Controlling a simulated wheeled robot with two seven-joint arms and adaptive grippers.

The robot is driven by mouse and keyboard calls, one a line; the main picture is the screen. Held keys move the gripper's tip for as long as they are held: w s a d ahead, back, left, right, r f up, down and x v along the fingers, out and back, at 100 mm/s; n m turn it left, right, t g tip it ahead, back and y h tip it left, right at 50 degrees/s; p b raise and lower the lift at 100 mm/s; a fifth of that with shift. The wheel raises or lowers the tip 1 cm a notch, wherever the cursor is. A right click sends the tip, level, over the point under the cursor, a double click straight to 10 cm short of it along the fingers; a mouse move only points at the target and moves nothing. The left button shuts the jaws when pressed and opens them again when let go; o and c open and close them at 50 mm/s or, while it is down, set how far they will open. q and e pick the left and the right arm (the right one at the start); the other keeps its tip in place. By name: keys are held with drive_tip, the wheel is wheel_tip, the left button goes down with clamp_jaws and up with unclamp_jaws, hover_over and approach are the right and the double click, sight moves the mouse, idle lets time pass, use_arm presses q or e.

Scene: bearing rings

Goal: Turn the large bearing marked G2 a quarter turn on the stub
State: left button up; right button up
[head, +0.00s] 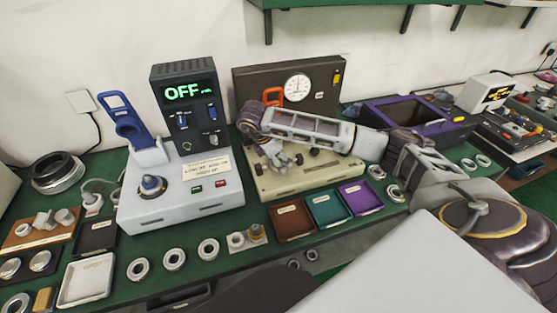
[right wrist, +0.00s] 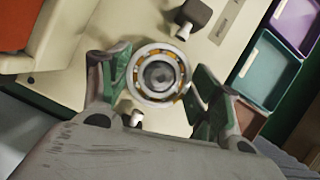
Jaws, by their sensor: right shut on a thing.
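The large bearing (right wrist: 136,80) shows in the right wrist view as a silver ring with orange-brown parts between its races. It is around a grey stub (right wrist: 158,74) on the beige machine. No G2 mark is legible. My right gripper (right wrist: 160,78) is shut on the bearing, with one green-padded finger on each side. In the head view my right arm reaches in from the right, and the right gripper (head: 284,160) is low over the beige machine (head: 330,182); the bearing is hard to make out there. My left gripper is not in view.
A dial gauge (head: 298,87) stands on the machine's back panel. Brown (head: 294,223), teal (head: 329,210) and purple (head: 361,198) trays lie in front. A white tester (head: 180,205) reading OFF stands to the left. Several loose rings lie along the bench front.

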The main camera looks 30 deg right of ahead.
use_arm(q)
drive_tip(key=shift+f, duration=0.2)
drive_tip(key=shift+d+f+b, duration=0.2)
drive_tip(key=shift+b, duration=0.2)
use_arm(e)
drive_tip(key=shift+f+n+t, duration=0.1)
drive_tip(key=shift+n+t, duration=0.2)
drive_tip(key=shift+n, duration=0.3)
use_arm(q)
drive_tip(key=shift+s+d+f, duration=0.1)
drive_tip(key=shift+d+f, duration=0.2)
use_arm(e)
drive_tip(key=shift+n, duration=0.5)
